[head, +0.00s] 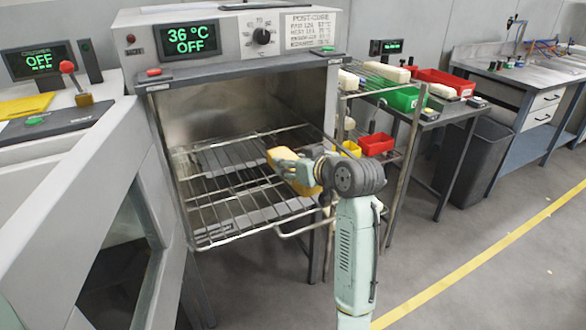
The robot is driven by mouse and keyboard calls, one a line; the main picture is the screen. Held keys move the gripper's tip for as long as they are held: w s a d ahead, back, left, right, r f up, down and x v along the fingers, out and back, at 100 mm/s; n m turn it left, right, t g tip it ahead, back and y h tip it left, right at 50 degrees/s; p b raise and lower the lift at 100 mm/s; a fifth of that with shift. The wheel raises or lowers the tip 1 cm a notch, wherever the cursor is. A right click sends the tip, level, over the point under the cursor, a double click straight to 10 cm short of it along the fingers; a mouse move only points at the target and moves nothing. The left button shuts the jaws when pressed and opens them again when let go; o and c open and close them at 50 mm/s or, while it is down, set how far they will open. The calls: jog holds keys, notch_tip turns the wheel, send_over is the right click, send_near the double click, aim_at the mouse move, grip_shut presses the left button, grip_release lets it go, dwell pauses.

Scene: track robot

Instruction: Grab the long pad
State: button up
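A yellow block-like pad (281,154) shows at the front right of the oven's wire rack (205,215), partly hidden by my gripper (285,166). It may be the long pad. My gripper reaches in from the right and overlaps the yellow pad in the picture. Its fingers are small and blend together, so I cannot tell whether they are open or shut on the pad. Several grey flat pieces (222,220) show through or on the racks.
The oven (232,95) stands open, its door (75,215) swung to the left. A side shelf at right holds a green bin (402,98), red bin (376,144) and pale blocks (387,72). A dark waste bin (477,155) stands beyond. The floor at right is clear.

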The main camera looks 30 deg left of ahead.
jog(key=shift+c, duration=1)
